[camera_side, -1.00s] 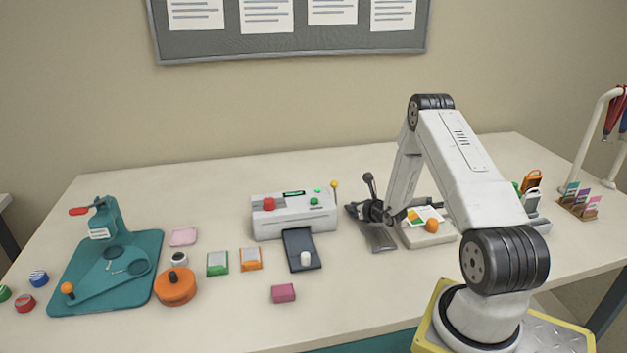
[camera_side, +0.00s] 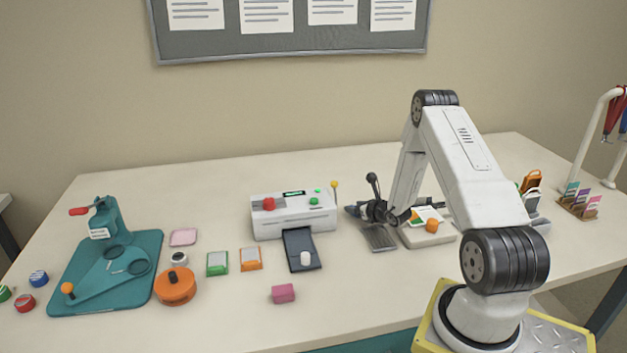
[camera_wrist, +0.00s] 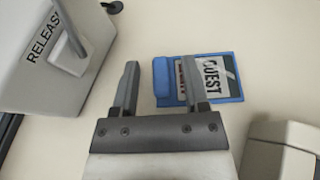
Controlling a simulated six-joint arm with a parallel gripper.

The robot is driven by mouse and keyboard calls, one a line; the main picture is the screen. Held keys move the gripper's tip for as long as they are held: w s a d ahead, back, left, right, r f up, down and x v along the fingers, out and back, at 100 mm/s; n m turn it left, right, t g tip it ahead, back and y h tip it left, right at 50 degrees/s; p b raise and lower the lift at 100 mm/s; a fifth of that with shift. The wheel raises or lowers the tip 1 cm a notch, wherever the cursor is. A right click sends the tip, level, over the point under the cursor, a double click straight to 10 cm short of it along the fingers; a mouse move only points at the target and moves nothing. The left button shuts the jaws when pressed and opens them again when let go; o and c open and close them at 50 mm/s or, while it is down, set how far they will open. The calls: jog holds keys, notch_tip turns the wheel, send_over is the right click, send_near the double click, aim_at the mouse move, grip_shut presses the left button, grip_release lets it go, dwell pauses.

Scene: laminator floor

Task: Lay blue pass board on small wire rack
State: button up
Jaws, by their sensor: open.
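The blue pass board (camera_wrist: 227,96), with a white card marked GUEST on it, lies on the pale table in the wrist view. My gripper (camera_wrist: 160,75) is open and empty. Its right finger overlaps the board and hides part of it; its left finger is over bare table left of the board. In the side view my gripper (camera_side: 372,210) is low over the table, right of the white machine. A grey slatted piece (camera_side: 379,240), which looks like the small wire rack, lies just in front of it. The rack cannot be made out in the wrist view.
The white laminator (camera_side: 293,222) has a dark tray in front. A grey box marked RELEASE (camera_wrist: 62,55) with a lever stands close to my left finger. A pale pad (camera_side: 427,240) with cards and an orange knob is right of my gripper.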

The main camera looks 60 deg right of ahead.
jog(key=v, duration=1)
jog(key=shift+s+r, duration=0.15)
jog(key=shift+a, duration=0.1)
dwell(0.3)
jog(key=w+a+n+y, duration=0.1)
jog(key=a, duration=0.1)
jog(key=w+a+r+n+y, duration=0.1)
jog(key=w+a+n+y, duration=0.1)
jog(key=a, duration=0.1)
jog(key=w+a+r+n+y, duration=0.1)
jog(key=a+n+y, duration=0.1)
jog(key=a, duration=0.1)
jog(key=shift+w+a+r, duration=0.1)
jog(key=shift+w+r, duration=0.15)
jog(key=shift+w, duration=0.05)
jog(key=a+r+n+g+y, duration=0.25)
jog(key=a+n+y, duration=0.45)
jog(key=a, duration=0.5)
jog(key=s+a+r+n+g+h, duration=0.3)
jog(key=a+n, duration=0.4)
jog(key=n, duration=0.7)
jog(key=s+a+r+n+g+h, duration=0.3)
jog(key=a+n, duration=0.4)
jog(key=n, duration=0.7)
jog(key=shift+s+a+r+n+g+h, duration=0.25)
jog(key=shift+a+r+n+g+h, duration=0.1)
jog(key=shift+r+g, duration=0.35)
jog(key=shift+o, duration=0.5)
jog(key=shift+f, duration=0.1)
